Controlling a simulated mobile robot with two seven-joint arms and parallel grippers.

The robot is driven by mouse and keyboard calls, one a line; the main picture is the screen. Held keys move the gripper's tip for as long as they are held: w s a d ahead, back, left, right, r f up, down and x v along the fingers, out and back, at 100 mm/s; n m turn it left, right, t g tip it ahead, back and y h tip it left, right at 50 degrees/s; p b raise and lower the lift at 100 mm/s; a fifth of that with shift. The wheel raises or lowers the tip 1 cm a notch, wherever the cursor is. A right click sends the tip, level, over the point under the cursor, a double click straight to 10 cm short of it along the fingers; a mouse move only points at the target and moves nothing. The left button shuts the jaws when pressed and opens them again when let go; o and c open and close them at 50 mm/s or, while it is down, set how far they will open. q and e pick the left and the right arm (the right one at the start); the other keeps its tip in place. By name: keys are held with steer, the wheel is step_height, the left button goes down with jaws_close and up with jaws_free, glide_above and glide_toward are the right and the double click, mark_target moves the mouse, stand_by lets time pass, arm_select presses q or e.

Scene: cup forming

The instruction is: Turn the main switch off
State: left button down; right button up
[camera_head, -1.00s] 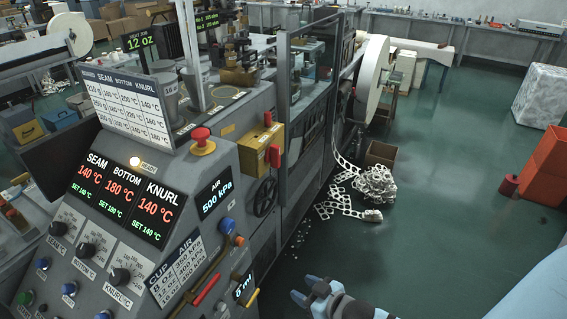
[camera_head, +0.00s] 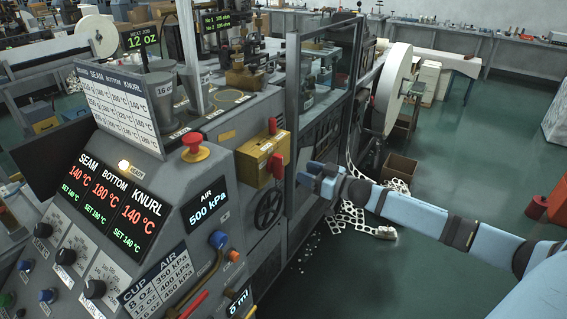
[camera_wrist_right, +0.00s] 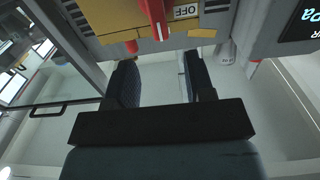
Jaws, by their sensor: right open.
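The main switch is a yellow box (camera_head: 254,158) on the side of the grey machine, with a red handle (camera_head: 277,165) on its right side. In the right wrist view the red handle (camera_wrist_right: 156,18) lies across the top edge of the picture, beside a label (camera_wrist_right: 187,11) reading OFF. My right gripper (camera_head: 311,174) is just right of the handle in the head view, apart from it. In the wrist view its two fingers (camera_wrist_right: 159,75) are spread, with nothing between them. My left gripper is out of view.
A red emergency button (camera_head: 195,148) sits on the machine, left of the switch box. A black handwheel (camera_head: 268,209) is below the box. A grey upright frame post (camera_head: 291,120) stands close by my gripper. Scrap strip (camera_head: 350,215) lies on the floor.

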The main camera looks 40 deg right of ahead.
mark_target(282, 163)
steer(key=p+x, duration=0.1)
steer(key=x, duration=0.7)
steer(key=shift+w+a, duration=0.15)
steer(key=shift+w, duration=0.2)
jaws_close()
